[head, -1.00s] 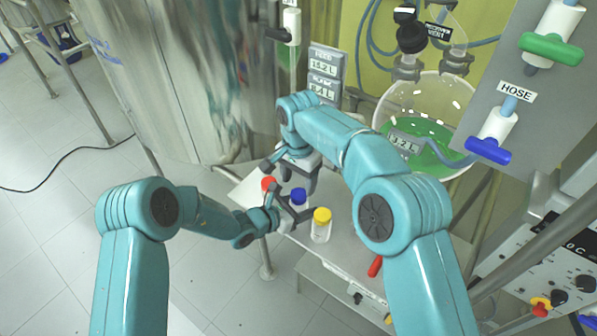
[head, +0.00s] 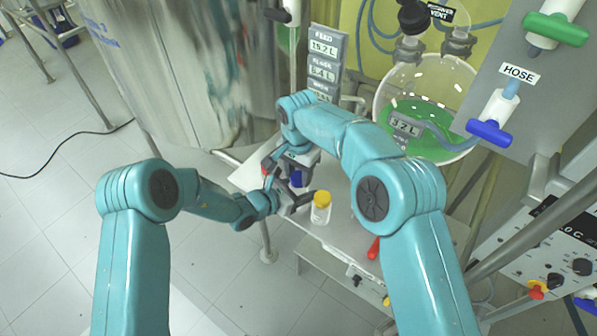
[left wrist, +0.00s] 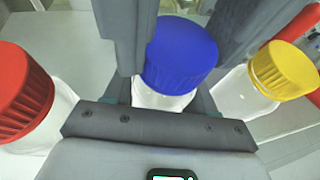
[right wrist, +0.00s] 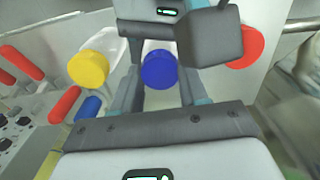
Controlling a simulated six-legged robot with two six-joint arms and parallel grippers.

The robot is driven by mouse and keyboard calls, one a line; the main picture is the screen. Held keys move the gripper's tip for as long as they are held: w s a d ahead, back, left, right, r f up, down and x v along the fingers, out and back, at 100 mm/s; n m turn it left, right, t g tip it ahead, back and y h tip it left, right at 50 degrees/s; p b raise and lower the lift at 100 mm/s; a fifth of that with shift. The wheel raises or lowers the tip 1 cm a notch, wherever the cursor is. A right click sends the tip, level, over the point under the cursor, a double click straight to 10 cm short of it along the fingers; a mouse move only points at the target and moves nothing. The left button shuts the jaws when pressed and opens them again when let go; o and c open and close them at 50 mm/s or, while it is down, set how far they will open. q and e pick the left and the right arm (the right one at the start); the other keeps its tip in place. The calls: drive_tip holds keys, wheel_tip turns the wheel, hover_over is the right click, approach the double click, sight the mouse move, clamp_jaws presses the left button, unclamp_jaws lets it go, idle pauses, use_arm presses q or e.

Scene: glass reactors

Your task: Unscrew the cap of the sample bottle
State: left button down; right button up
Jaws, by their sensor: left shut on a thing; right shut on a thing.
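The blue-capped bottle (left wrist: 165,98) stands upright between two other bottles. Its blue cap (right wrist: 159,69) is in place on the neck in both wrist views. In the head view the cap (head: 296,180) is partly hidden by my grippers. My left gripper (head: 296,199) reaches in from the left and is shut on the clear bottle body below the cap. My right gripper (head: 297,172) comes from above and behind and is shut on the blue cap, its fingers on both sides of it. The exact contact of the fingertips is partly hidden.
A yellow-capped bottle (head: 321,207) stands close on the right. A red-capped bottle (left wrist: 25,95) stands close on the other side. They share a small grey bench (head: 340,240) with a red-handled item (head: 374,248). A steel vessel (head: 190,75) stands behind left; a green-liquid flask (head: 425,110) stands behind right.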

drive_tip(key=n, duration=0.3)
drive_tip(key=o, duration=1.2)
drive_tip(key=shift+c, duration=0.2)
drive_tip(key=shift+r, duration=2.35)
use_arm(q)
drive_tip(key=shift+c, duration=1.4)
unclamp_jaws()
use_arm(e)
drive_tip(key=shift+s, duration=0.1)
